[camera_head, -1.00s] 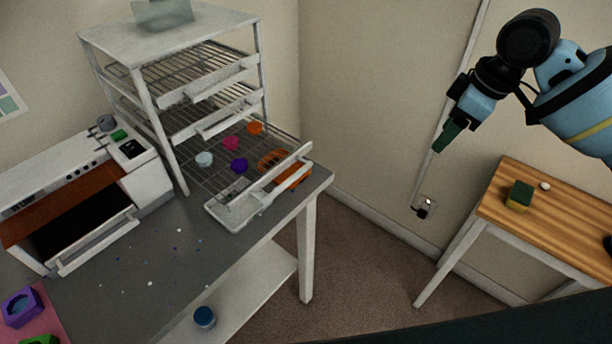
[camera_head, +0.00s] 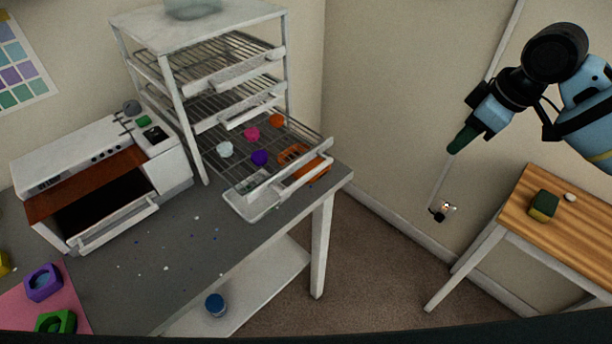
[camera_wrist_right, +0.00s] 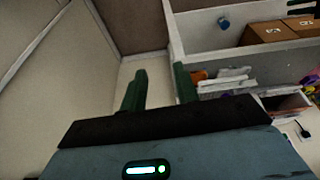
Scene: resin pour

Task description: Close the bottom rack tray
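The bottom rack tray (camera_head: 252,204) is a wire tray with a white front. It is slid out of the white rack (camera_head: 179,107), low over the grey worktop. Small coloured pieces lie on it: white (camera_head: 224,149), pink (camera_head: 251,134), purple (camera_head: 259,158) and orange (camera_head: 277,121), with a larger orange piece (camera_head: 292,154) near the front. My right gripper (camera_head: 459,141) is raised to the right of the rack, well away from the tray. In the right wrist view its two green fingers (camera_wrist_right: 159,88) stand apart with nothing between them. My left gripper is not in view.
Two upper trays (camera_head: 221,76) sit above the bottom one. An oven-like machine (camera_head: 85,187) with an open front stands left. A wooden table (camera_head: 572,220) with a green-and-yellow sponge (camera_head: 543,206) is at right. A blue jar (camera_head: 215,305) sits on the lower shelf. Floor between the tables is clear.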

